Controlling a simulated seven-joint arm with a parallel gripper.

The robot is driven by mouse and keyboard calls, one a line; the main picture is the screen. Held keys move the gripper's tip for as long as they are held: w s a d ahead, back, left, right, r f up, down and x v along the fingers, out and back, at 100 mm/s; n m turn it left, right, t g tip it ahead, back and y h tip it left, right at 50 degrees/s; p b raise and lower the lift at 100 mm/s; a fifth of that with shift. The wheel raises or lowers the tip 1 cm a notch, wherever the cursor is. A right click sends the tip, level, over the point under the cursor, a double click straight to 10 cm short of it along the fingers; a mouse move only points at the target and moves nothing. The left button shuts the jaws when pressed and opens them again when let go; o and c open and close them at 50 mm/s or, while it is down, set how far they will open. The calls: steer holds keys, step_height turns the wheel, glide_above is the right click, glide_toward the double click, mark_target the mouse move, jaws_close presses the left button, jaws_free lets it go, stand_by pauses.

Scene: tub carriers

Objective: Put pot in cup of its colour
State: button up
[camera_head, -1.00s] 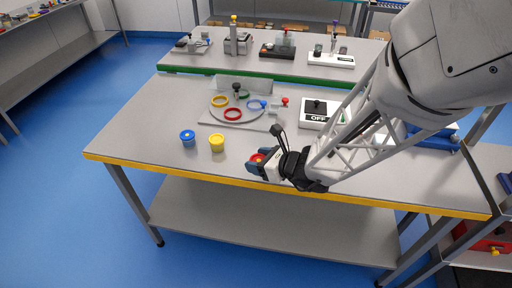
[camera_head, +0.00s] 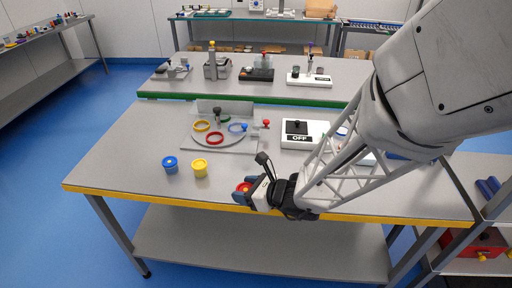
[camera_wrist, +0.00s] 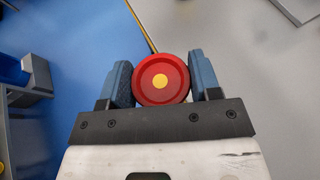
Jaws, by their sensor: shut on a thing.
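A red pot (camera_wrist: 175,92) with a yellow dot on top sits between the two blue fingers of my gripper (camera_wrist: 162,84) in the wrist view. My gripper (camera_head: 244,190) is shut on it near the table's front edge in the head view. A blue pot (camera_head: 170,165) and a yellow pot (camera_head: 200,168) stand on the table to its left. Behind them a round grey disc (camera_head: 226,139) carries coloured ring-shaped cups: a red cup (camera_head: 215,138) at the front, a yellow cup (camera_head: 201,126), a blue cup (camera_head: 237,128) and a green cup, partly hidden.
A dark-knobbed post (camera_head: 217,114) stands near the disc's middle, and a red-knobbed lever (camera_head: 266,124) at its right. A white box marked OFF (camera_head: 303,134) stands further right, near my arm. The front left of the table (camera_head: 125,168) is clear.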

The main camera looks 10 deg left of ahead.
steer(key=shift+w, duration=0.15)
